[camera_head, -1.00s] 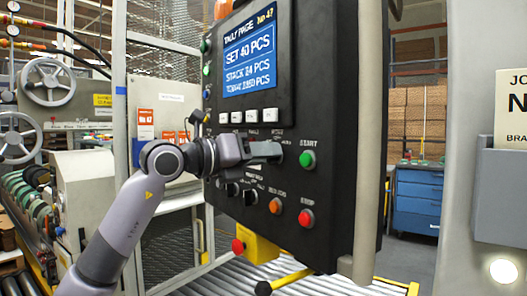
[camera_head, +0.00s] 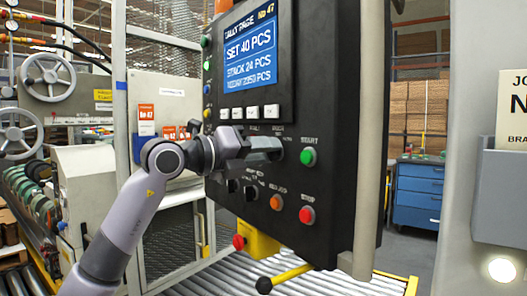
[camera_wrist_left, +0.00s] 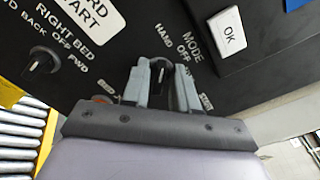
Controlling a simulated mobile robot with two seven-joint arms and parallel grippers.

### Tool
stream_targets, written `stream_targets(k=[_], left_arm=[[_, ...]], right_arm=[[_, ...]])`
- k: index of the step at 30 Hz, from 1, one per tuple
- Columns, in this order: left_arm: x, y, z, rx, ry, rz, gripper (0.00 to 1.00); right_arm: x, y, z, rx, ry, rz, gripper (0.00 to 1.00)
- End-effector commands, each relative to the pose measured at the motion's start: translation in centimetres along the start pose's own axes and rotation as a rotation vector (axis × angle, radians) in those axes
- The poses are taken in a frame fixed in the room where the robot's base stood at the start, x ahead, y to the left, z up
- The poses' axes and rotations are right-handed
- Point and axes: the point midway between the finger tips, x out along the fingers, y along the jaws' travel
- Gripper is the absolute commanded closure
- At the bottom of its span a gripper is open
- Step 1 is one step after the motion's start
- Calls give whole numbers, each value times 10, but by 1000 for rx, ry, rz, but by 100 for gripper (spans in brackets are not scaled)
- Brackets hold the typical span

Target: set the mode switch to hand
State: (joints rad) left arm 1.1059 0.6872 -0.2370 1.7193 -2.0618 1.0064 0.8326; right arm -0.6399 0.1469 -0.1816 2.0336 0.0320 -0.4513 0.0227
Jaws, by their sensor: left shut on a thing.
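The mode switch (camera_wrist_left: 160,76) is a small black knob on the dark control panel (camera_head: 338,110), with the words MODE, HAND and OFF printed beside it in the left wrist view. My left gripper (camera_head: 268,150) is at the panel, just left of the green start button. In the left wrist view its two grey fingers (camera_wrist_left: 161,88) stand either side of the knob and are shut on it. The knob's pointer is partly covered, so I cannot tell which word it points at. The head view hides the switch behind the gripper. My right gripper is not in view.
The green start button (camera_head: 308,157) and red stop button (camera_head: 306,215) sit right of the gripper. Below are an orange button (camera_head: 276,202) and black knobs (camera_head: 250,193). A white OK key (camera_wrist_left: 230,36) is near the fingers. A roller conveyor (camera_head: 330,284) runs below the panel.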

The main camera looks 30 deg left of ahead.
Motion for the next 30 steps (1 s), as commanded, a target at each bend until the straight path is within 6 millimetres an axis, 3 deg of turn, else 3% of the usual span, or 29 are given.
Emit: stream_targets(k=[4, 5, 16, 24, 30], left_arm=[[0, 0, -1, -2, 2, 0, 100], [0, 0, -1, -2, 2, 0, 63], [-5, 1, 0, 0, 0, 1, 63], [-47, 3, -1, 2, 0, 3, 63], [-68, 1, -1, 0, 2, 2, 63]], right_arm=[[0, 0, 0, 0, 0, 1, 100], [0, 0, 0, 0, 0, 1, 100], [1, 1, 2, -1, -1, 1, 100], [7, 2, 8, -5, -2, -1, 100], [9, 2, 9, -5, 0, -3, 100]])
